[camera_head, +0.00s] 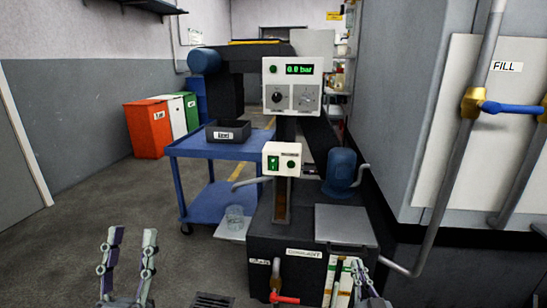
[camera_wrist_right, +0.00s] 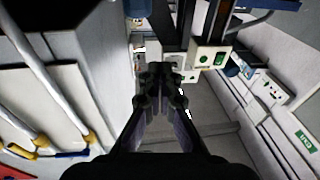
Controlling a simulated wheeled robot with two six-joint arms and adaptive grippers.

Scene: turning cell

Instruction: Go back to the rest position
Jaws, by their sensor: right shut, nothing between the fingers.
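My left gripper (camera_head: 132,237) stands upright at the bottom left of the head view. Its two fingers are well apart, with nothing between them. My right gripper (camera_head: 360,268) shows only in part at the bottom of the head view, in front of the dark coolant tank (camera_head: 265,250). In the right wrist view, the right gripper's fingers (camera_wrist_right: 160,75) come together at the tips and hold nothing.
A blue cart (camera_head: 205,150) carries a black bin (camera_head: 228,131). A control panel (camera_head: 292,86) reads 0.0 bar above a smaller switch box (camera_head: 282,160). A grey machine with a FILL panel (camera_head: 470,130) and pipes stands at right.

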